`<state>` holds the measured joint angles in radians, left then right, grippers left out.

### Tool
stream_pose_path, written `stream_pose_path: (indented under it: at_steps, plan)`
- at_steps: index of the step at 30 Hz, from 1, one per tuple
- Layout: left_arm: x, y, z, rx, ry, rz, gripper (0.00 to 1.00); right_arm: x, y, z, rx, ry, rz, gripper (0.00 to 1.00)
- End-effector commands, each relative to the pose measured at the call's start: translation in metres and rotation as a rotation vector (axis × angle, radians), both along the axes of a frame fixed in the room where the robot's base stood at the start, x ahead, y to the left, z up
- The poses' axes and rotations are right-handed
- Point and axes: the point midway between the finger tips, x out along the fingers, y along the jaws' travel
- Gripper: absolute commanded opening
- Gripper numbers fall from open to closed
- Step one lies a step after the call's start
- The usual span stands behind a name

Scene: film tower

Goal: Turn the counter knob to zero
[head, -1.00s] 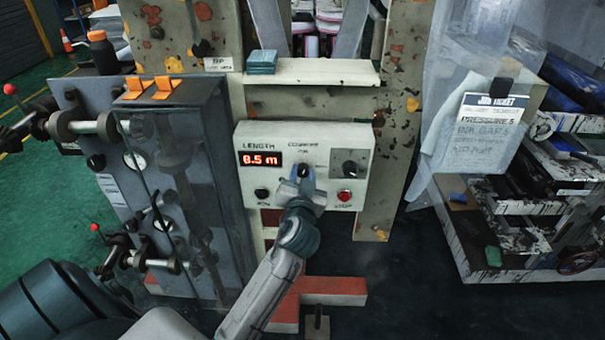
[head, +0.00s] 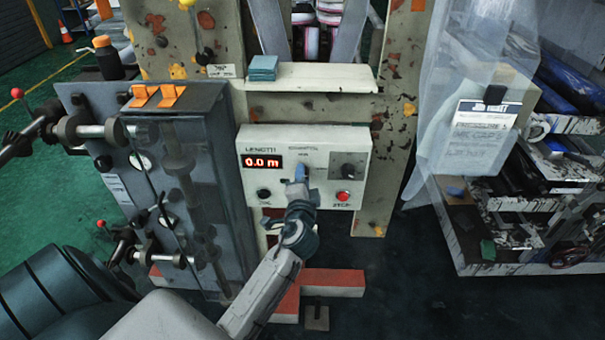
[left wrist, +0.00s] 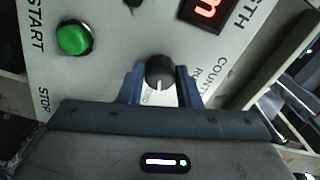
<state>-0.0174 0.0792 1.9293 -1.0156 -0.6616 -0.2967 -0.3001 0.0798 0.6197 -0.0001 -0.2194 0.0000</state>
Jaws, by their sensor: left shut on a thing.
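The counter knob (left wrist: 160,74) is small, round and dark, with a white mark, on the cream control panel (head: 330,198). The red length display (head: 262,161) on that panel reads 0.0 m. My left gripper (head: 300,174) reaches up to the panel from below and mostly hides the knob in the head view. In the left wrist view its two blue fingers (left wrist: 160,84) are shut on the knob, one on each side. My right gripper is in neither view.
A red button (head: 343,196) and a black dial (head: 348,172) sit right of the gripper. A green button (left wrist: 73,39) shows in the wrist view. A grey cabinet with rollers (head: 218,160) stands close on the left. A clear curtain (head: 465,60) hangs at right.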

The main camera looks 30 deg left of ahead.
Motion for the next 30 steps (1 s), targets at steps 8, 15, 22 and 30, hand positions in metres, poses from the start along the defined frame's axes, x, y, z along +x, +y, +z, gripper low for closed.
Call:
stream_pose_path:
  at_steps: [8, 15, 22, 30]
  plan:
    - [0.000, 0.000, 0.001, 0.154, 0.097, -0.001, 0.08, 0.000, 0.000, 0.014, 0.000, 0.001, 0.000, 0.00]
    - [0.000, 0.000, -0.001, 0.226, 0.141, -0.001, 0.08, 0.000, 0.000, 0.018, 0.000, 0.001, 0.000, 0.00]
    - [0.000, 0.000, -0.001, 0.248, 0.154, -0.001, 0.08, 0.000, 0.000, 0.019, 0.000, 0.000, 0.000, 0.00]
    - [0.000, 0.000, -0.001, 0.250, 0.155, -0.001, 0.08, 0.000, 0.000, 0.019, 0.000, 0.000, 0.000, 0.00]
